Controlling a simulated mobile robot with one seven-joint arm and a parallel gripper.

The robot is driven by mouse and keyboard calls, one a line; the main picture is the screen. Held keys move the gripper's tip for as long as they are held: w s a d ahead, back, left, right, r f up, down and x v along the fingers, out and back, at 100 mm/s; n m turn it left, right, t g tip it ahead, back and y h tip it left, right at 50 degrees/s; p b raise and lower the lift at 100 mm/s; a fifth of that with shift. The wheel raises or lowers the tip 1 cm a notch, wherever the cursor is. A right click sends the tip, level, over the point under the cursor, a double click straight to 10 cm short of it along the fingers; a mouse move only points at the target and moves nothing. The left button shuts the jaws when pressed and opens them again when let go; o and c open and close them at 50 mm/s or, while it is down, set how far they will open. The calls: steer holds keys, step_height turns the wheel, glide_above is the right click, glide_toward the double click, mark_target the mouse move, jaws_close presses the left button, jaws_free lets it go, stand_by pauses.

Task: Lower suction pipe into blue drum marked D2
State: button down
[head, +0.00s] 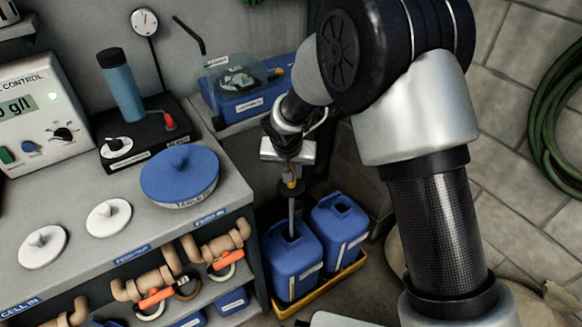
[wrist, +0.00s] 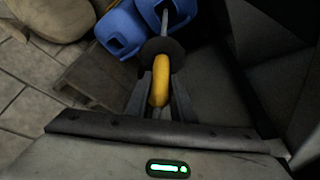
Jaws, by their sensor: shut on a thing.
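The suction pipe has a yellow grip (wrist: 159,82), a black collar (wrist: 158,50) and a thin grey tube (head: 291,218). My gripper (head: 288,172) is shut on the yellow grip and holds the pipe nearly upright above the left blue drum (head: 292,265). The tube's lower end meets that drum's dark mouth in the head view; I cannot tell how far inside it is. A second blue drum (head: 340,232) stands close on the right. Both have white labels too small to read. In the wrist view the tube crosses one blue drum (wrist: 178,12), its end out of frame.
Both drums stand in a yellow tray (head: 352,268) on the floor. A grey bench (head: 85,262) with pipework (head: 150,285) and a blue-lidded tub (head: 180,175) is close on the left. A blue pump box (head: 250,100) is behind. A green hose (head: 560,120) hangs at far right.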

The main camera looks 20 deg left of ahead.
steer(key=b, duration=0.5)
glide_above(291, 222)
steer(key=shift+w+f, duration=0.15)
steer(key=shift+f, duration=2.45)
steer(key=shift+w+f, duration=0.15)
steer(key=shift+f, duration=2.45)
step_height(291, 222, down, 3)
steer(key=b, duration=0.3)
steer(key=shift+f+b, duration=0.2)
steer(key=shift+b, duration=0.1)
steer(key=shift+f, duration=5.8)
steer(key=c, duration=1.5)
jaws_free()
steer(key=shift+a, duration=0.1)
steer(key=shift+o, duration=0.2)
steer(key=p+v, duration=0.3)
steer(key=v, duration=1.4)
steer(key=shift+s+p, duration=0.15)
steer(key=shift+p, duration=0.2)
